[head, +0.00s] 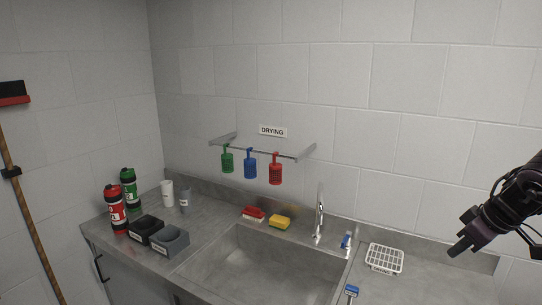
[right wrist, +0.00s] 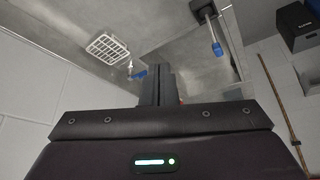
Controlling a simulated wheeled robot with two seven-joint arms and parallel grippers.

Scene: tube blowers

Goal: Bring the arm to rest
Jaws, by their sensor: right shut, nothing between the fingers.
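My right gripper (head: 462,248) reaches in from the right edge in the head view, above the right end of the counter. Its fingers are shut and hold nothing. In the right wrist view the closed fingers (right wrist: 157,84) stand up in the middle, with the counter and sink behind them. My left gripper is in neither view.
Below and left of the right gripper are a white wire rack (head: 384,258), a tap (head: 319,215) and the sink (head: 265,265). Green, blue and red hanging items (head: 250,168) are on the wall rail.

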